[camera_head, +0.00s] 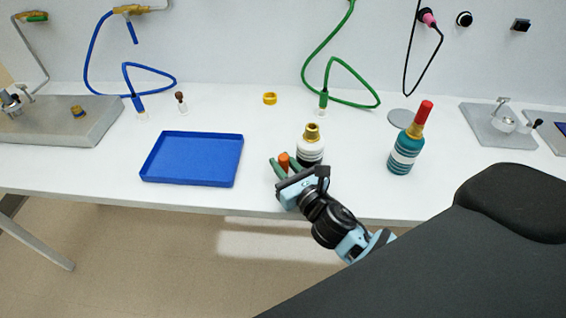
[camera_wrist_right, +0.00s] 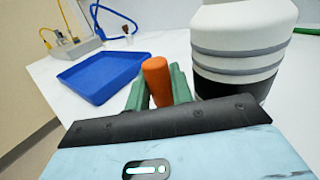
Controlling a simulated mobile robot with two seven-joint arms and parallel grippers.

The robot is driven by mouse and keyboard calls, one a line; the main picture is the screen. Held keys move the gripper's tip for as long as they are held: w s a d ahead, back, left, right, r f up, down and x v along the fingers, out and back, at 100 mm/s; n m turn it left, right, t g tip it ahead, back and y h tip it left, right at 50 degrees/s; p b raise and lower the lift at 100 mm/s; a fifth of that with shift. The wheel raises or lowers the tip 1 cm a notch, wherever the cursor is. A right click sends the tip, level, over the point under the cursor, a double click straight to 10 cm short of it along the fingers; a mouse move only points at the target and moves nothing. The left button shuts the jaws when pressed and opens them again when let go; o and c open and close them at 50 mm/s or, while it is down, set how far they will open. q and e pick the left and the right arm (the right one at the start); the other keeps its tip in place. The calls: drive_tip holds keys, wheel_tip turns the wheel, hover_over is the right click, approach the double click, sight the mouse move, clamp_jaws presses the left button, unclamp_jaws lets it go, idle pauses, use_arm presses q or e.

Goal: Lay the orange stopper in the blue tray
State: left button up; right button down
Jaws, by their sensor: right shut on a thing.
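The orange stopper (camera_head: 284,160) is between the green fingers of my right gripper (camera_head: 280,166), which is shut on it. In the right wrist view the stopper (camera_wrist_right: 158,80) stands up between the two fingers of the gripper (camera_wrist_right: 160,90). Its lower end is hidden, so I cannot tell whether it touches the table. The blue tray (camera_head: 190,183) lies on the white table to the left of the gripper and looks empty. The tray also shows at the upper left of the right wrist view (camera_wrist_right: 98,100). My left gripper is not in view.
A white and black bottle with a brass neck (camera_head: 310,152) stands close beside the right gripper. A teal bottle with a red top (camera_head: 408,148) stands further right. A small brown-topped vial (camera_head: 181,102) stands behind the tray. The table between tray and gripper is clear.

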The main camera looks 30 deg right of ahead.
drive_tip(key=c, duration=1.5)
unclamp_jaws()
drive_tip(key=shift+c, duration=0.2)
drive_tip(key=shift+o, duration=0.2)
drive_tip(key=shift+r, duration=0.1)
drive_tip(key=s, duration=0.7)
drive_tip(key=s+b, duration=0.1)
drive_tip(key=s, duration=0.2)
drive_tip(key=shift+s+d, duration=0.15)
drive_tip(key=shift+d, duration=0.25)
drive_tip(key=shift+s, duration=0.7)
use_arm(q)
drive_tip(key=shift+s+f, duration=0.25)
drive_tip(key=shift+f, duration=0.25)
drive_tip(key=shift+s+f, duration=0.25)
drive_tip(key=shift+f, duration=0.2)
use_arm(e)
drive_tip(key=shift+s, duration=0.15)
